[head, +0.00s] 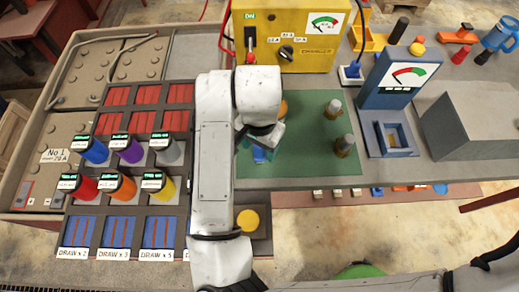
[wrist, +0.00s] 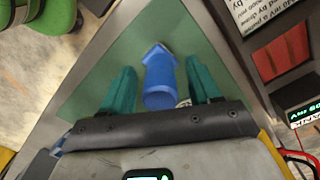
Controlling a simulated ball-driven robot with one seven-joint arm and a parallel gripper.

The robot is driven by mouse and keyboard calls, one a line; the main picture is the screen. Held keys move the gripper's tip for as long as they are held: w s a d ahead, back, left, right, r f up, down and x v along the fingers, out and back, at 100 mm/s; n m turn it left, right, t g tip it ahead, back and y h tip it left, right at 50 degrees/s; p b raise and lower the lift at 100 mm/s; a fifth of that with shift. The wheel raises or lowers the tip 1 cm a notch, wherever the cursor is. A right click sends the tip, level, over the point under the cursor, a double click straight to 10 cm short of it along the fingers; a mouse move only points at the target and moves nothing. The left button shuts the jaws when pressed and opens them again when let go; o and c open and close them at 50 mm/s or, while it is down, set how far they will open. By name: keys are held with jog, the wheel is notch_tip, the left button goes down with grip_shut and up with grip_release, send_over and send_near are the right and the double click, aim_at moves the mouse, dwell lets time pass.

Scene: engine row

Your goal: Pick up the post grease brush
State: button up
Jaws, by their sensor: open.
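My gripper (wrist: 160,66) is open in the wrist view, with one teal finger on each side of a blue object (wrist: 159,82). This object has a rounded body and a pointed far end; it may be the post grease brush, but its label is not readable. Gaps show between it and the fingers. In the head view the blue object (head: 260,155) is partly hidden under my gripper (head: 264,146), over the green mat (head: 300,165).
An orange item (head: 283,106) is partly hidden behind my arm. A yellow meter box (head: 290,35) is behind, a blue gauge stand (head: 395,80) to the right. Several coloured cylinders (head: 130,148) stand left.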

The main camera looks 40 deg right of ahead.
jog(key=shift+c, duration=0.2)
jog(key=c, duration=1.1)
jog(key=shift+r, duration=0.15)
jog(key=shift+r, duration=0.55)
jog(key=s+a+r, duration=0.3)
jog(key=r, duration=0.1)
jog(key=s+a+r+b, duration=0.1)
jog(key=s+a+r, duration=0.2)
jog(key=a, duration=0.1)
jog(key=s+a+r+b, duration=0.1)
jog(key=s+a+r, duration=0.1)
jog(key=a+r, duration=0.2)
jog(key=shift+s+r, duration=0.35)
jog(key=shift+s, duration=0.05)
